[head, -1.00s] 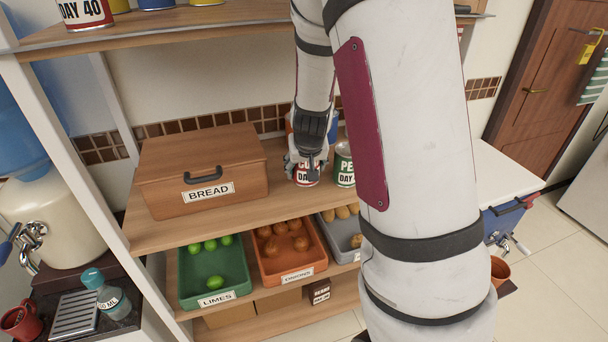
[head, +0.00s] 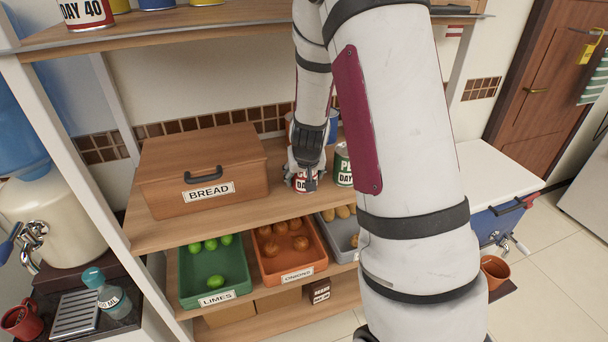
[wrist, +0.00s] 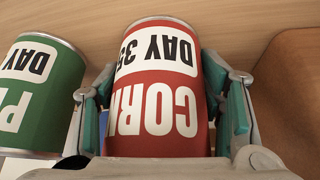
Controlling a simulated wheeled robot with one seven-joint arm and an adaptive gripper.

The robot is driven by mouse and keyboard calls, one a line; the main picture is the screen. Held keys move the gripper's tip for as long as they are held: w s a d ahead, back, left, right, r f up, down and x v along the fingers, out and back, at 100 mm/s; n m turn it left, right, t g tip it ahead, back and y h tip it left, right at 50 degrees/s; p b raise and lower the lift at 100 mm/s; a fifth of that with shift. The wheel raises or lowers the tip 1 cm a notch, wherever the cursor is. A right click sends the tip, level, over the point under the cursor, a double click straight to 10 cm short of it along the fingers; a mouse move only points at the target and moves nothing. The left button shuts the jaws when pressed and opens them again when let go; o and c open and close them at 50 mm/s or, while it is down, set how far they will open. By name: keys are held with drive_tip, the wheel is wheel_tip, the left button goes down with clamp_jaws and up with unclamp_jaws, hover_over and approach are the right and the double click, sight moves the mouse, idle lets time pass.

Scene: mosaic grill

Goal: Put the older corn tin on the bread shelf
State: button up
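A red corn tin (wrist: 157,100) marked DAY 35 fills the middle of the wrist view, between the two teal-padded fingers of my gripper (wrist: 160,105). The pads lie against or very close to its sides. In the head view my gripper (head: 305,172) and this tin (head: 304,185) are at the bread shelf (head: 250,222), right of the bread box. The tin's base is at or very near the shelf surface, and my gripper hides much of it. A red tin (head: 86,12) marked DAY 40 stands on the upper shelf, its top cut off.
A green tin (head: 343,166) marked DAY stands just right of my gripper, and also shows in the wrist view (wrist: 38,95). The wooden bread box (head: 200,170) is on the left. Crates of limes (head: 215,265) and onions (head: 290,250) sit below.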

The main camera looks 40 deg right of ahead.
drive_tip(key=shift+o, duration=1.3)
drive_tip(key=shift+r, duration=0.1)
drive_tip(key=shift+r, duration=0.25)
drive_tip(key=s+a+r+n+y+p, duration=0.1)
drive_tip(key=s+a+r+y, duration=0.1)
drive_tip(key=s+a+r, duration=0.75)
drive_tip(key=s+a+r+n+y+p, duration=0.2)
drive_tip(key=s+a+r, duration=0.35)
drive_tip(key=r, duration=0.75)
drive_tip(key=s+a+r+n, duration=0.1)
drive_tip(key=s+a+r, duration=0.1)
drive_tip(key=s, duration=0.5)
drive_tip(key=s+a+r+n+h, duration=0.1)
drive_tip(key=s+a+r, duration=0.1)
drive_tip(key=s, duration=0.5)
drive_tip(key=shift+a+r, duration=0.2)
drive_tip(key=shift+a, duration=0.4)
